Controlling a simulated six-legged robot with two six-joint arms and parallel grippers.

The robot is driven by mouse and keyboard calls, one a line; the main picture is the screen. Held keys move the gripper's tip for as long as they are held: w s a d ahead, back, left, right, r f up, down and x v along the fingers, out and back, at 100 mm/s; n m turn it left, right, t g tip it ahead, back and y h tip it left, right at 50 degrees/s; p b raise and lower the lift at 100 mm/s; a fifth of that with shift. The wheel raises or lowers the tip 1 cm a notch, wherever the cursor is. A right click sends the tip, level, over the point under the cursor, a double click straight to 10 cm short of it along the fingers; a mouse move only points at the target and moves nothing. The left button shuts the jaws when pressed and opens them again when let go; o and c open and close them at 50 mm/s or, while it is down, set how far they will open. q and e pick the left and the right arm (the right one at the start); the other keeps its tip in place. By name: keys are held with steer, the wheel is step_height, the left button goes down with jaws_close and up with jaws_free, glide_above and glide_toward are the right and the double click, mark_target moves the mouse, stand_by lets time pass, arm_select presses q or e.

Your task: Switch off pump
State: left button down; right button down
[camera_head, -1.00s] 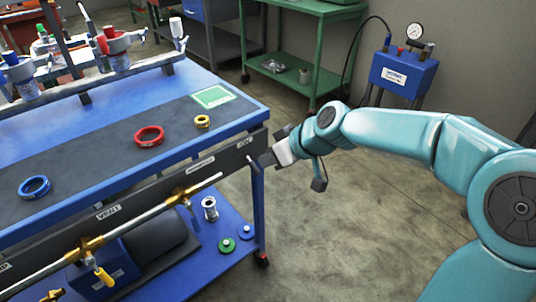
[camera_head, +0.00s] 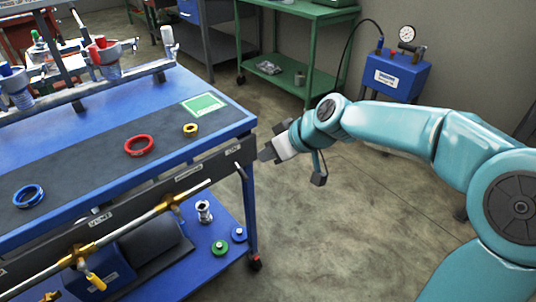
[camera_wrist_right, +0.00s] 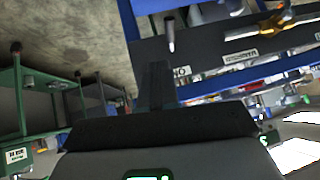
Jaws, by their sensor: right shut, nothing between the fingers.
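The pump (camera_head: 134,252), a blue and black unit, sits on the lower shelf of the blue bench. A small lever switch (camera_head: 240,170) sticks out of the bench's dark front panel near its right end. It also shows in the right wrist view (camera_wrist_right: 170,36), beside a label that seems to read IO. My right gripper (camera_head: 264,153) is shut and empty, just right of the switch and the bench corner, apparently clear of both. Its dark fingers (camera_wrist_right: 155,82) show in the wrist view, just beside the switch. My left gripper is out of view.
Blue (camera_head: 29,195), red (camera_head: 139,146) and yellow (camera_head: 190,129) rings lie on top. A green shelf (camera_head: 308,60) and blue gauge box (camera_head: 402,75) stand behind. Floor right of the bench is clear.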

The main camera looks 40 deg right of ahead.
steer(key=s+d+r, duration=0.2)
steer(key=s+r, duration=0.2)
steer(key=s, duration=0.4)
steer(key=shift+s+d+r, duration=0.2)
steer(key=shift+r, duration=0.05)
steer(key=shift+f, duration=0.1)
steer(key=w+a+f+m+g, duration=0.15)
steer(key=a+f, duration=0.25)
steer(key=f, duration=0.8)
steer(key=w+a+f+m+g, duration=0.1)
steer(key=a+f+g, duration=0.25)
steer(key=f, duration=0.95)
steer(key=s+a+f+m+g, duration=0.1)
steer(key=s+a+f+g, duration=0.2)
steer(key=s+a+f, duration=1.3)
steer(key=w+a+p+v, duration=0.1)
steer(key=a+p+v, duration=0.1)
steer(key=p+v, duration=0.9)
steer(key=w+a+r+p+v, duration=0.1)
steer(key=a+p+v, duration=0.1)
steer(key=p+v, duration=0.9)
steer(key=p, duration=0.2)
steer(key=shift+r+y+p, duration=0.25)
steer(key=shift+y+p, duration=0.05)
steer(key=shift+y, duration=0.1)
